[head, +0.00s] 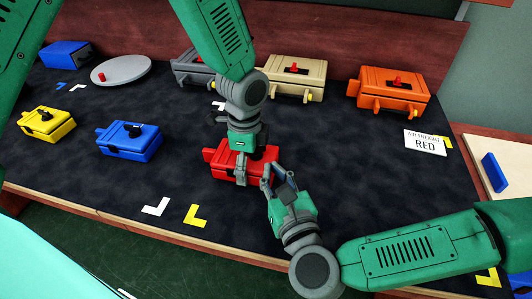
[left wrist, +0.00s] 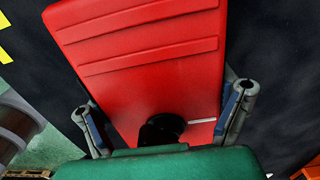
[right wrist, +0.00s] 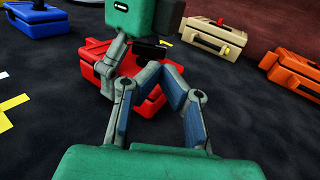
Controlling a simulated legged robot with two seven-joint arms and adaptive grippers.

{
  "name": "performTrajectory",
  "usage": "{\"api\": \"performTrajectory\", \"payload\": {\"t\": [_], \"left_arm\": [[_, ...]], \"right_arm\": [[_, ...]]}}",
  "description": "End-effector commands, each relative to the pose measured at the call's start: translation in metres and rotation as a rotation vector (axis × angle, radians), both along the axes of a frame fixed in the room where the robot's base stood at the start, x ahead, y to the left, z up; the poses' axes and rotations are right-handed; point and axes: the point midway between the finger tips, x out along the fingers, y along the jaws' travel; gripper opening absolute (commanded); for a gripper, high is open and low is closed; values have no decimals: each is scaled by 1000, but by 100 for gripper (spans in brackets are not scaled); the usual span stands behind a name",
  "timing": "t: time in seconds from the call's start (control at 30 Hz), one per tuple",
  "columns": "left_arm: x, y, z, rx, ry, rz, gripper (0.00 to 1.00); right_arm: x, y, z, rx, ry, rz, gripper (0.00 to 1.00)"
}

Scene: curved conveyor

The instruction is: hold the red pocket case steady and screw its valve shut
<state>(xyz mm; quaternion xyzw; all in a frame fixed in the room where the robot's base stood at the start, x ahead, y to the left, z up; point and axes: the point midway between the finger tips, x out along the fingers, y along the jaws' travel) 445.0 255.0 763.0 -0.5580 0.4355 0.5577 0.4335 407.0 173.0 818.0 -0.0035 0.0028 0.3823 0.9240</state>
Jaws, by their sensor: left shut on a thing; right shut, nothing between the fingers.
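The red pocket case (head: 226,158) lies on the dark mat in the middle of the head view. It fills much of the left wrist view (left wrist: 150,70) and is partly hidden in the right wrist view (right wrist: 150,103). My left gripper (head: 242,170) reaches down from above and is shut on the case, one finger on each side. The black valve knob (left wrist: 162,128) sits on the case's top between those fingers. My right gripper (head: 277,172) is shut and empty at the case's right front side; its fingers (right wrist: 176,75) look close to the case, but contact is unclear.
Blue (head: 130,141) and yellow (head: 47,123) cases lie left. Grey (head: 188,70), beige (head: 297,78) and orange (head: 392,90) cases stand along the back. A card reading RED (head: 425,141) lies right. The mat in front is clear except for corner marks.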

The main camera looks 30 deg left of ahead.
Motion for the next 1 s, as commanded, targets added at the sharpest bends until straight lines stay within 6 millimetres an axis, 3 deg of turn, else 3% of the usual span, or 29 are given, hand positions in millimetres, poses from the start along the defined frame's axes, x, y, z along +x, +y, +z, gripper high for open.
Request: {"api": "performTrajectory", "payload": {"t": [0.3,1.0], "left_arm": [[0,-1,0,1,-1,0,36],[0,-1,1,1,-1,0,36]], "right_arm": [[31,31,0,-1,-1,0,0],[38,34,0,2,0,37,0]]}}
